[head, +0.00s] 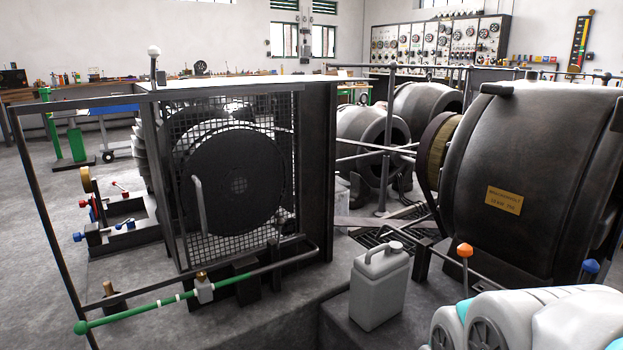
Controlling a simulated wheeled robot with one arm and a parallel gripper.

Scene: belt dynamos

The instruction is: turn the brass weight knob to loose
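A brass-coloured round knob or disc (86,180) stands at the left, on the far side of the machine's open metal frame. It is small in view, and I cannot tell which way it is set or whether it is the weight knob. A small brass cap (201,276) sits on a fitting of the green pipe (150,306). A short brass-topped stub (110,291) stands near the pipe's left end. White and teal parts of my own arm show at the lower right. My gripper cannot be made out.
A mesh guard (236,120) covers a large dark wheel. A grey jerrycan (379,287) stands in front of it. A big dark dynamo (540,150) fills the right side. Orange-topped (464,251) and blue-topped levers (590,267) rise near my arm. Open floor (30,270) lies left.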

